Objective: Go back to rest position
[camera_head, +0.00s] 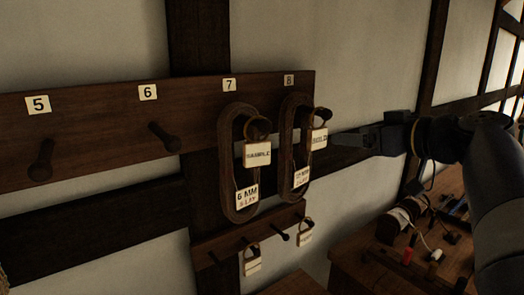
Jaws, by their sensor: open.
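My gripper (338,138) reaches in from the right, with its fingers pointing left. Its fingertips are close to a white tag (319,138) that hangs at peg 8. I cannot tell whether they touch the tag. The jaws look narrow from this side, and nothing is seen held between them.
A dark peg board (95,125) bears pegs numbered 5 to 8. Pegs 5 (41,162) and 6 (164,138) are bare. Long brown loops hang at 7 (225,165) and 8 (286,150), with tags. A cluttered wooden bench (350,262) stands lower right.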

